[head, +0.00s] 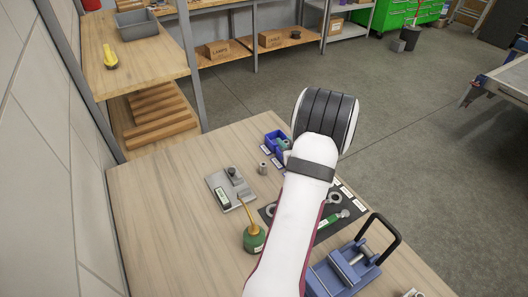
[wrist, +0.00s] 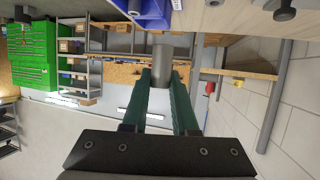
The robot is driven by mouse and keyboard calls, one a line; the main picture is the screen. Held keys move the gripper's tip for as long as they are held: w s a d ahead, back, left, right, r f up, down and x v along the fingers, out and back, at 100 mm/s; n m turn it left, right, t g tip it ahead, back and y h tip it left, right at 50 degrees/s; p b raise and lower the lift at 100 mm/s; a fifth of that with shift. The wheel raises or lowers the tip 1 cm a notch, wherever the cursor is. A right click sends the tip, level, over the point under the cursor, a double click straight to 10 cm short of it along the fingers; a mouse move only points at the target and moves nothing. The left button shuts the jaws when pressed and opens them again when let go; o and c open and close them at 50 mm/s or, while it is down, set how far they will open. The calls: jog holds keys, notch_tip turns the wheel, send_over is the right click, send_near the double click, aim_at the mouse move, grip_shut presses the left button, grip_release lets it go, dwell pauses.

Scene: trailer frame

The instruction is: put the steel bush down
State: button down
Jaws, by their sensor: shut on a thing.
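My gripper (wrist: 162,76) shows in the wrist view, its two green fingers shut on the steel bush (wrist: 163,48). The bush is a plain grey cylinder that sticks out past the fingertips. It looks held clear of the surfaces in view, but its height above the bench is hard to judge. In the head view my own arm hides the gripper and the held bush. A small grey cylinder (head: 262,168) stands on the wooden bench (head: 160,215) between a grey plate fixture (head: 217,183) and a blue bin (head: 272,138).
The blue bin (wrist: 150,10) is close beyond the bush in the wrist view. A green oil can (head: 254,238), a dark tool mat (head: 350,208) and a blue vice (head: 330,281) stand around my arm. The bench's left side is clear.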

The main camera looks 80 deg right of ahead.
jog(key=a+r+n+t+y, duration=0.1)
jog(key=a+n+t+y, duration=0.15)
jog(key=a, duration=0.55)
jog(key=n+t, duration=0.1)
jog(key=n, duration=0.1)
send_over(240, 189)
jog(key=shift+y, duration=0.25)
jog(key=f, duration=0.6)
jog(key=shift+s+a+f, duration=0.1)
jog(key=shift+s+f, duration=0.15)
jog(key=shift+f, duration=0.05)
jog(key=shift+w+f, duration=0.15)
jog(key=shift+f, duration=1.95)
jog(key=shift+f, duration=0.1)
jog(key=c, duration=0.7)
grip_release()
